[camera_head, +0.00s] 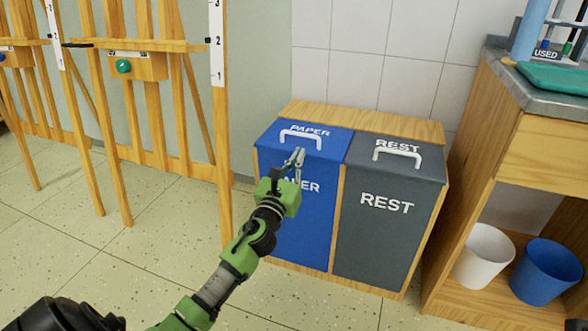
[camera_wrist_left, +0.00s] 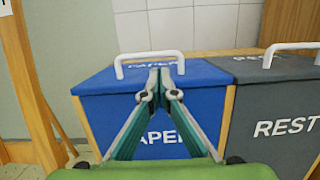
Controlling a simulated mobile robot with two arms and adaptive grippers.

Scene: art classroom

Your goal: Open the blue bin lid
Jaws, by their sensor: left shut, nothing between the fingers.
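The blue bin (camera_head: 305,230) marked PAPER stands against the wall, and its blue lid (camera_head: 328,146) is closed. A white bar handle (camera_head: 300,132) is fixed on top of the lid. My left gripper (camera_head: 297,152) is shut and empty, with its fingertips over the lid, just in front of the handle. In the left wrist view the shut fingertips (camera_wrist_left: 160,72) point at the lid (camera_wrist_left: 100,80), below the white handle (camera_wrist_left: 150,57). I cannot tell whether they touch the lid. My right gripper is not in view.
A grey bin (camera_head: 385,235) marked REST, with its own white handle, adjoins on the right. Wooden easels (camera_head: 150,80) stand on the left. A wooden cabinet (camera_head: 510,150) with a white bucket (camera_head: 484,256) and a blue bucket (camera_head: 546,271) is on the right. Floor in front is clear.

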